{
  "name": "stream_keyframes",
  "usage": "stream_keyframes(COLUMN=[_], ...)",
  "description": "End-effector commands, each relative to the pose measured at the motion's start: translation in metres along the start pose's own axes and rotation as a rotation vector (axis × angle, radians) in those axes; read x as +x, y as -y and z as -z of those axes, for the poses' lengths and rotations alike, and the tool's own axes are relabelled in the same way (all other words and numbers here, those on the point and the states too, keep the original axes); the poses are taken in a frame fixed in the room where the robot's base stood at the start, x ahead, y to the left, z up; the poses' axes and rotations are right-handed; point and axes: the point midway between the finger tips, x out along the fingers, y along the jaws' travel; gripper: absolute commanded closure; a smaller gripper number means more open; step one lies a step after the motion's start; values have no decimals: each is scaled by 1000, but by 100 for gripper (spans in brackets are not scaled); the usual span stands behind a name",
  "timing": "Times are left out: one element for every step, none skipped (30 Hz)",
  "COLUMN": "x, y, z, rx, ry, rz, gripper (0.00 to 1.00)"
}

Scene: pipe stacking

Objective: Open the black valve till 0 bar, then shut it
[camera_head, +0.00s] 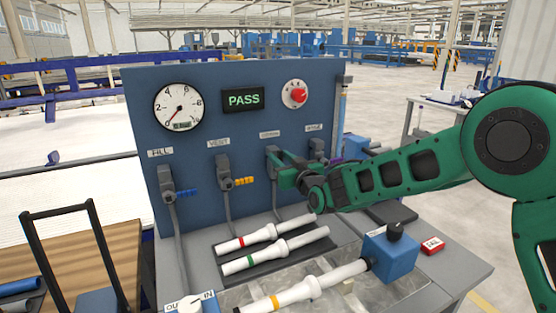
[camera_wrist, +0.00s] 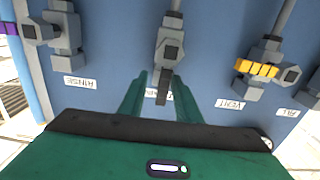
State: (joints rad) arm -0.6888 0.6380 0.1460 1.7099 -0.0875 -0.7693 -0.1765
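The black valve handle (camera_wrist: 162,88) shows in the wrist view on the grey valve body (camera_wrist: 170,45), which also shows in the head view (camera_head: 272,160). The handle points toward the partly covered label, which is upside down in the wrist view. My gripper (camera_wrist: 160,98) is open, with one green finger on each side of the handle. I cannot tell whether either finger touches it.
The panel (camera_head: 240,130) carries a PASS display (camera_head: 243,99) and a red knob (camera_head: 298,94). A yellow-handled VENT valve (camera_head: 225,172), a blue-handled FILL valve (camera_head: 168,184) and a purple-handled valve (camera_wrist: 62,30) flank the black one. White pipes (camera_head: 270,230) lie on the bench below.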

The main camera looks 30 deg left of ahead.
Motion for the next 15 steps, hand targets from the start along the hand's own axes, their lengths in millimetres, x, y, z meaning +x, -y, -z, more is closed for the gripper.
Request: stream_keyframes(x=[0, 0, 0, 0, 0, -1, -2, -3, -6, -8, -12, -18, -22, -28, -36], y=[1, 2, 2, 2, 2, 2, 2, 2, 2, 2, 2, 2, 2, 2, 2], z=[1, 1, 1, 1, 1, 2, 2, 2, 2, 2, 2, 2, 2, 2, 2], rx=[1, 1, 2, 2, 2, 2, 3, 3, 3, 3, 3, 3, 3, 3, 2], ry=[-1, -1, -2, -2, -2, -2, -2, -2, -2, -2, -3, -3, -2, -1, -2], rz=[2, 2, 3, 3, 3, 3, 3, 4, 4, 4, 4, 4, 4, 4, 4], gripper=[70, 70, 70, 70, 70, 70, 70, 70, 70, 70, 70, 70, 70, 70, 70])
